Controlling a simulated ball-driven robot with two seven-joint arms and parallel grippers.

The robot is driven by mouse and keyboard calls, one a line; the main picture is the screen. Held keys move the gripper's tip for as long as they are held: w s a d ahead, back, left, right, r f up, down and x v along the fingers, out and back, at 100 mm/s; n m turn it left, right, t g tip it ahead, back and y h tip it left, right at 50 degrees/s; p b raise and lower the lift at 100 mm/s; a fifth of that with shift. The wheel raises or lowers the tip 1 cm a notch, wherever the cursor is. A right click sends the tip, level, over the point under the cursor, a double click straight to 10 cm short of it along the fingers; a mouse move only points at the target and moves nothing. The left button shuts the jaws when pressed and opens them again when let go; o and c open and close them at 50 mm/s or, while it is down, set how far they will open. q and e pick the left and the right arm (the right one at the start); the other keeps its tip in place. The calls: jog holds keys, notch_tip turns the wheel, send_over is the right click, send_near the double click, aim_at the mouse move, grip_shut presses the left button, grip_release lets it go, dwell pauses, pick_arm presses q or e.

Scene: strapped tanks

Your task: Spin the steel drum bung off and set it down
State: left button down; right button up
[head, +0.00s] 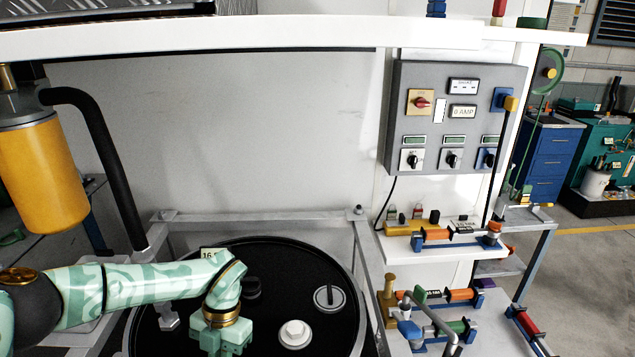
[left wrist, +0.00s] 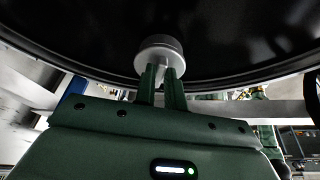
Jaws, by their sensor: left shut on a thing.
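The black drum lid (head: 270,265) fills the lower middle of the head view; its dark surface also shows in the left wrist view (left wrist: 235,45). My left gripper (head: 222,338) is over the left part of the lid, and its fingertips are hidden in the head view. In the left wrist view my left gripper (left wrist: 163,84) is shut on the upright fin of a round grey steel drum bung (left wrist: 158,48). The bung lies against the dark lid in that view; I cannot tell whether it is seated or lifted. My right gripper is not in view.
A silver disc with a bar (head: 329,298), a white cap (head: 295,334) and a dark knob (head: 251,287) are on the lid. A grey metal frame (head: 362,262) surrounds the drum. Pipe fittings (head: 437,233) stand on white shelves at right. An orange cylinder (head: 42,172) hangs at left.

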pick_arm(q)
jog(key=n, duration=0.1)
jog(key=n+h+p, duration=0.1)
jog(key=n, duration=0.1)
jog(key=shift+a+r+p, duration=0.15)
jog(key=shift+a+p, duration=0.05)
jog(key=shift+p, duration=0.1)
jog(key=shift+n+h, duration=0.3)
jog(key=shift+n, duration=0.5)
jog(key=shift+a+p, duration=0.1)
jog(key=shift+p, duration=0.25)
jog(key=shift+s+a+n+p, duration=0.1)
jog(key=shift+n+p, duration=0.45)
jog(key=shift+n, duration=0.15)
jog(key=shift+a+n+h+p, duration=0.15)
jog(key=shift+n+h+p, duration=0.45)
jog(key=shift+n+p, duration=0.5)
jog(key=shift+n, duration=0.5)
